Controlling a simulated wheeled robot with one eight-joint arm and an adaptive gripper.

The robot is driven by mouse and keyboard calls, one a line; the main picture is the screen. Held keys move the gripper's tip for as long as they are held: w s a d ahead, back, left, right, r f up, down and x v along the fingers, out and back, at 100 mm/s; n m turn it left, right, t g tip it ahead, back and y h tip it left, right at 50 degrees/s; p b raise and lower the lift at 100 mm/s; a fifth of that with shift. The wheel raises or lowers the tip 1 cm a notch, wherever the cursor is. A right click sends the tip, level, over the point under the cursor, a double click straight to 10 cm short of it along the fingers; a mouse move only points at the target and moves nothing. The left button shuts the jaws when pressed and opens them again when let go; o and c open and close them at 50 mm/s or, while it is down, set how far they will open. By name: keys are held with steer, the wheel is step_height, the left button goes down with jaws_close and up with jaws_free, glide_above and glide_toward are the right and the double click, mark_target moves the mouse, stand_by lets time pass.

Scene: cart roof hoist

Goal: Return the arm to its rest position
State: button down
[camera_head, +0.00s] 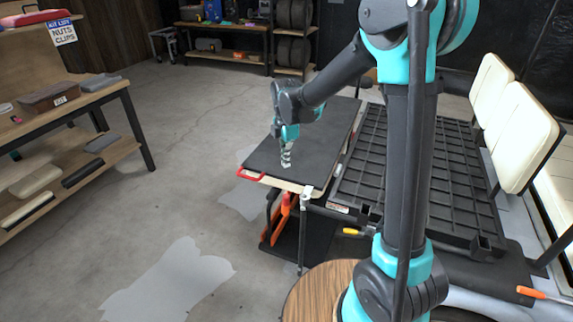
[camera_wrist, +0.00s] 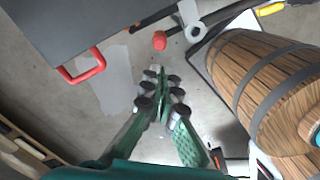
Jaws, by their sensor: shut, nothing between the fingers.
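My arm rises at the right of the head view, bends over at the top and reaches out to the left. My gripper (camera_head: 287,158) points down at its end, in front of the dark flat panel (camera_head: 322,140) with a red handle (camera_head: 251,175). In the wrist view my gripper (camera_wrist: 161,95) has its fingers together with nothing between them. The panel's edge and red handle (camera_wrist: 83,66) show at the upper left there. I cannot tell from these views how high the gripper is above the panel.
A wooden barrel (camera_wrist: 255,80) stands close at right in the wrist view; its round top (camera_head: 318,292) shows below my arm. A black grid rack (camera_head: 400,165) and cream seats (camera_head: 518,135) lie right. A workbench (camera_head: 75,105) stands left. Open floor (camera_head: 190,190) lies between.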

steer(key=s+d+f+m+t, duration=0.1)
steer(key=s+d+m+t, duration=0.1)
steer(key=s+d+m, duration=0.7)
steer(key=s+d+f+m+t, duration=0.2)
steer(key=s+d+m, duration=0.8)
steer(key=d+m, duration=0.4)
steer(key=shift+d+f+m, duration=0.15)
steer(key=shift+d+m, duration=0.2)
steer(key=shift+m, duration=0.45)
